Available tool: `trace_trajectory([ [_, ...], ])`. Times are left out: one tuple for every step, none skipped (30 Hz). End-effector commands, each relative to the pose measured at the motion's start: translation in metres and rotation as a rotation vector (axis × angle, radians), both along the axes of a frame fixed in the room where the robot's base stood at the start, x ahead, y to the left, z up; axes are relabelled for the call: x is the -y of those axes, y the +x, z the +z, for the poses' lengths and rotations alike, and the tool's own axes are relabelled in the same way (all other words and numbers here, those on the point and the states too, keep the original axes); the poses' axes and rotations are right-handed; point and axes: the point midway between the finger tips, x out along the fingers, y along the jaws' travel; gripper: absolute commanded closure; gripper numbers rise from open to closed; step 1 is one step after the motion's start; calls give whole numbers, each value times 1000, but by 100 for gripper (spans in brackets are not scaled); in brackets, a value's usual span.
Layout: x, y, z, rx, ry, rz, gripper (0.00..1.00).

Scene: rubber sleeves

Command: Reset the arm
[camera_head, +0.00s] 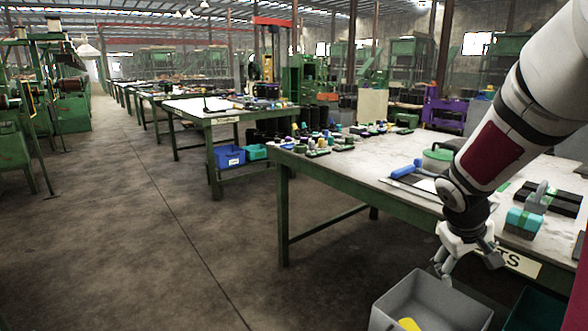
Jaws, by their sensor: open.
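My arm reaches in from the upper right of the head view, with its white and dark red link over the near table. My gripper (468,262) hangs at the arm's lower end, in front of the near table's edge and above a grey bin. Its fingers are apart and nothing shows between them. The near table (345,172) has a pale top and green legs.
The grey bin (392,303) stands below my gripper with something yellow (409,324) inside. A dark green bin (535,312) is to its right. Many small coloured parts (318,140) lie on the table's far left. A teal-topped block (523,222) sits near the front edge. Open floor (150,240) lies left.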

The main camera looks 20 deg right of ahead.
Motion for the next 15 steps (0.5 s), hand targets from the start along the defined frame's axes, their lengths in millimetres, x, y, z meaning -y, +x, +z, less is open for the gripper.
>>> trace_trajectory([
  [-20,-6,11,3,0,-5,20],
  [-32,-11,17,0,6,-13,20],
  [-47,-19,24,-3,14,-22,20],
  [-58,-26,28,-6,22,-28,20],
  [-70,-33,32,-9,31,-33,20],
  [-86,-42,36,-12,47,-38,20],
  [-98,-49,39,-15,59,-41,20],
  [-109,-57,42,-18,73,-44,20],
  [-125,-68,45,-23,93,-45,20],
  [-137,-77,46,-26,109,-45,20],
  [-148,-86,47,-31,126,-43,20],
  [-164,-98,48,-37,152,-41,20],
  [-175,-107,48,-43,171,-37,20],
  [-186,-117,48,-48,192,-32,20],
  [-200,-129,47,-56,219,-24,20],
])
